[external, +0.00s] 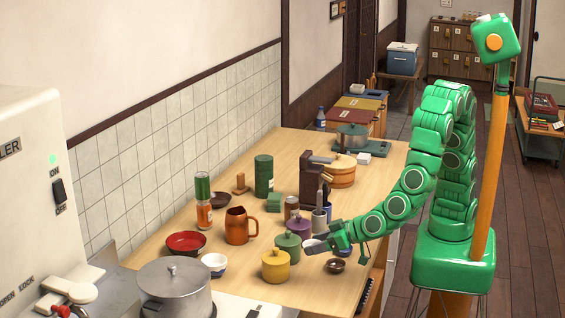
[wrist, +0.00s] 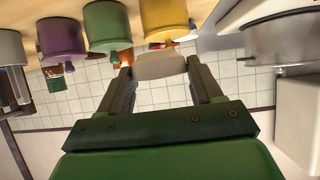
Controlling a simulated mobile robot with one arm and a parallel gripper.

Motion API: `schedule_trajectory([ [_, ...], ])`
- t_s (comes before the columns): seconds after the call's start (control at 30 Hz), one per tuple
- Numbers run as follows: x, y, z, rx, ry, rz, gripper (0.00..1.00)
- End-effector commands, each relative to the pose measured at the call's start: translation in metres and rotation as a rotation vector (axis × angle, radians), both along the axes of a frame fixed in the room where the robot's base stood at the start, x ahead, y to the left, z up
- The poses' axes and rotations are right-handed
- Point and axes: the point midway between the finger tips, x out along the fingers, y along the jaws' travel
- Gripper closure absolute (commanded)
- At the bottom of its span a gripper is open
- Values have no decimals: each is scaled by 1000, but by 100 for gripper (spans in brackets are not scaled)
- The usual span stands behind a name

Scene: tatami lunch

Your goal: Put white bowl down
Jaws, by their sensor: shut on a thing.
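My gripper (external: 322,247) reaches in from the right, low over the wooden table. It is shut on a white bowl (external: 309,244), which is partly hidden by the gripper in the external view. In the wrist view the bowl (wrist: 160,66) sits between the two fingertips. I cannot tell whether the bowl touches the table.
Yellow (external: 275,267), green (external: 288,246) and purple (external: 299,229) lidded pots stand close by the gripper. A small brown bowl (external: 335,266) sits just below it. A copper pitcher (external: 238,228) stands further left, and a steel pot (external: 174,290) at the front. Bare table (external: 325,288) shows near the front edge.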

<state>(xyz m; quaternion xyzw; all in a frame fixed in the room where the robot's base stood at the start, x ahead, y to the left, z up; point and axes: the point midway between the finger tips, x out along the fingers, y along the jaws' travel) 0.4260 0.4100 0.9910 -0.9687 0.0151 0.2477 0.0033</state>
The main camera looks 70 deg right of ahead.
Motion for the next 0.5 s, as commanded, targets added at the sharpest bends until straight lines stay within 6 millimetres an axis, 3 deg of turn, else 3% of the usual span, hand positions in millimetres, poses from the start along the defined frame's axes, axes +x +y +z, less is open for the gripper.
schedule_trajectory([
  [0.5, 103, -43, 27, 3, -3, -65, 66],
])
